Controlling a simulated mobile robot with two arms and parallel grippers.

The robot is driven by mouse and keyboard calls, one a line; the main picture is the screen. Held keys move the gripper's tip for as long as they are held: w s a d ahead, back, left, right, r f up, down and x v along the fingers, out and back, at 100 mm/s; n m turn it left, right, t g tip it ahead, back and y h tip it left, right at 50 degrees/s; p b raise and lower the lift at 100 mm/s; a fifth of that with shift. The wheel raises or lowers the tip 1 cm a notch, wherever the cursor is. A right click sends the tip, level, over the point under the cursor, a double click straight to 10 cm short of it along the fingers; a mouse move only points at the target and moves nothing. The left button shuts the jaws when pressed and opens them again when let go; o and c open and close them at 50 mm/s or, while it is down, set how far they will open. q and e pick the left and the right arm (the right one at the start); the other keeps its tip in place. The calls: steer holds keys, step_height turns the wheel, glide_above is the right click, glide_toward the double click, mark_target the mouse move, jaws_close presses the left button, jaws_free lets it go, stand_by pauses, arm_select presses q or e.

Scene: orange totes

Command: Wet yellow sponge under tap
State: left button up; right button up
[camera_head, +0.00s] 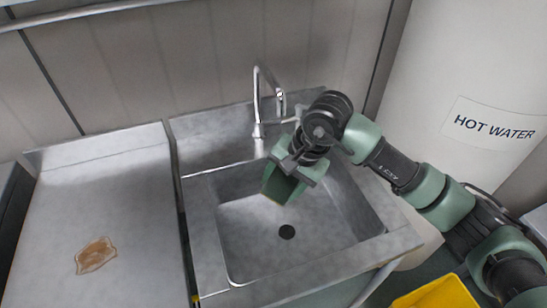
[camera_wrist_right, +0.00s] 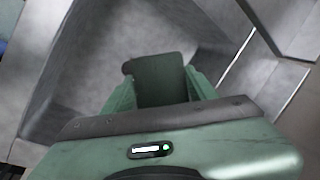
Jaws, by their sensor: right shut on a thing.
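My right gripper (camera_head: 287,178) reaches in from the right and hangs over the sink basin (camera_head: 310,240), just below and in front of the tap (camera_head: 258,105). It is shut on the sponge (camera_head: 276,191), which shows a dark green face and a dull yellowish edge and points down into the basin. In the right wrist view the sponge (camera_wrist_right: 158,76) sits between the two green fingers (camera_wrist_right: 160,98). No water stream can be made out from the tap. My left gripper is not in view.
A brown stain (camera_head: 96,256) lies on the bare steel counter (camera_head: 110,200) at the left. A white tank labelled HOT WATER (camera_head: 470,90) stands at the right. A yellow container (camera_head: 436,295) is at the lower right. The basin's drain (camera_head: 286,232) is uncovered.

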steer(key=s+d+r, duration=0.1)
steer(key=s+r, duration=0.3)
steer(key=shift+s+d, duration=0.25)
steer(key=shift+s, duration=0.15)
steer(key=shift+p, duration=0.3)
